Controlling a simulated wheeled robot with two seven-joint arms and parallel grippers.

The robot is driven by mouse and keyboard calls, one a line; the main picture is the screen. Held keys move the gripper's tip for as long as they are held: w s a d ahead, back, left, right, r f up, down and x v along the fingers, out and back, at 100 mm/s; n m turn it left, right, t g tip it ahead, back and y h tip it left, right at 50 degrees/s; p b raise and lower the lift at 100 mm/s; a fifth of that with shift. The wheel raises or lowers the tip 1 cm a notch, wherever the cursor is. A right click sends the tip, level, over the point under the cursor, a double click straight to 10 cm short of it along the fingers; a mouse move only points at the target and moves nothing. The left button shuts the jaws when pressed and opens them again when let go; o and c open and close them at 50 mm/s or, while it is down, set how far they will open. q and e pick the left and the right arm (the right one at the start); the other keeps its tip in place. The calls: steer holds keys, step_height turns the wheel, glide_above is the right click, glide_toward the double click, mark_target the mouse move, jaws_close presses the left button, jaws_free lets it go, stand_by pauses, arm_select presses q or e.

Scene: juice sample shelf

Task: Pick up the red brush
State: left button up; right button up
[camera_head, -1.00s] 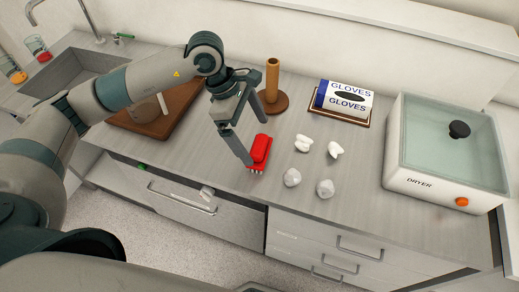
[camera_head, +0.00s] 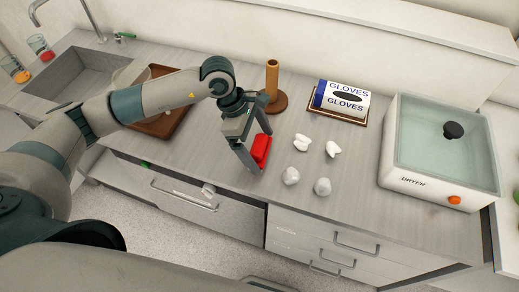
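The red brush (camera_head: 262,149) lies on the grey counter near its front edge, with its bristle side hidden now. My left gripper (camera_head: 263,154) is open and points down at the brush. One finger comes down at the brush's near left side and the other reaches its far end. The brush shows between the fingers; I cannot tell whether either finger touches it. My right gripper is not in view.
White crumpled pieces (camera_head: 323,186) lie right of the brush. A glove box (camera_head: 341,99) and a wooden post on a round base (camera_head: 272,80) stand behind. A dryer (camera_head: 437,188) is at the right, a brown tray (camera_head: 160,127) and sink (camera_head: 75,75) at the left.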

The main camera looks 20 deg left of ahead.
mark_target(264, 144)
arm_select(q)
steer(key=c, duration=0.7)
steer(key=shift+r, duration=0.1)
steer(key=shift+r+b, duration=0.55)
step_height(264, 144, up, 2)
steer(key=shift+r+b, duration=0.1)
steer(key=shift+b, duration=0.65)
steer(key=shift+s+d+r+b, duration=0.15)
steer(key=shift+s+r+b, duration=0.5)
steer(key=shift+s+r, duration=0.95)
steer(key=shift+s+d+r+b, duration=0.15)
steer(key=shift+s+r+b, duration=0.65)
steer(key=shift+s, duration=1.5)
steer(key=shift+s+d+r+b, duration=0.15)
steer(key=shift+s+r+b, duration=0.4)
steer(key=shift+s+r, duration=1.1)
steer(key=shift+s+f, duration=0.3)
